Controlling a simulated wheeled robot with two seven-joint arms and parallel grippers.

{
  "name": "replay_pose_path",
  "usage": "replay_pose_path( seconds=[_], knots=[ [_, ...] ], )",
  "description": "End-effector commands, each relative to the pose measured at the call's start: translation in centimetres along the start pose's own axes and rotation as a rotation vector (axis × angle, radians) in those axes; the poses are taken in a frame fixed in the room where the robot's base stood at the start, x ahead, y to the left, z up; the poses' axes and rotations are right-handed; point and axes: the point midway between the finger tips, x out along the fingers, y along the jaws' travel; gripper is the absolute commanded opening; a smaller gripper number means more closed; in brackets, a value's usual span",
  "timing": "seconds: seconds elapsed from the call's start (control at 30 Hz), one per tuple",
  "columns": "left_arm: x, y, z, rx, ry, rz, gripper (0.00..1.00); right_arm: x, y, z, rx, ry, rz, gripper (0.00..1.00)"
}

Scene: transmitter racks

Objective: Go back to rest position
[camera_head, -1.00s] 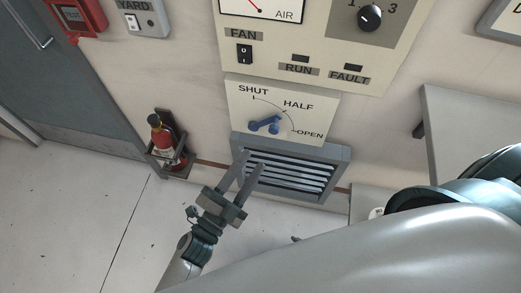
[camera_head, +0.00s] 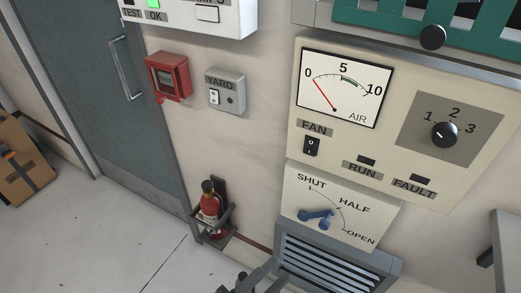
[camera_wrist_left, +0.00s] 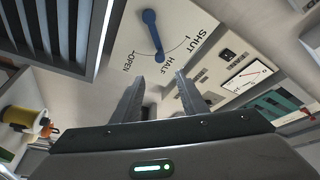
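My left gripper (camera_head: 264,277) is low at the bottom edge of the head view, partly cut off, in front of the louvred vent. In the left wrist view its two fingers (camera_wrist_left: 158,98) stand apart with nothing between them. The blue lever (camera_head: 317,215) sits on the SHUT-HALF-OPEN plate (camera_head: 352,222), above the vent. The lever also shows in the left wrist view (camera_wrist_left: 152,32), beyond the fingertips and apart from them. Its exact setting is hard to tell. My right gripper is not in view.
The grey vent (camera_head: 335,268) is close to my left gripper. A fire extinguisher (camera_head: 209,208) hangs in a wall bracket left of it. A grey door (camera_head: 130,120) and a cardboard box (camera_head: 22,170) are farther left. The floor (camera_head: 110,240) at lower left is clear.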

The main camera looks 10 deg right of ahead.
Motion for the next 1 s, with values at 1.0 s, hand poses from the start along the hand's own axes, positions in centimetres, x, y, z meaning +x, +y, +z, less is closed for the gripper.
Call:
replay_pose_path(
  seconds=[1.0],
  knots=[
    [-20.8,20.9,28.1,-0.810,-0.997,-0.045,0.39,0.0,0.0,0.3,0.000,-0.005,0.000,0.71]
  ],
)
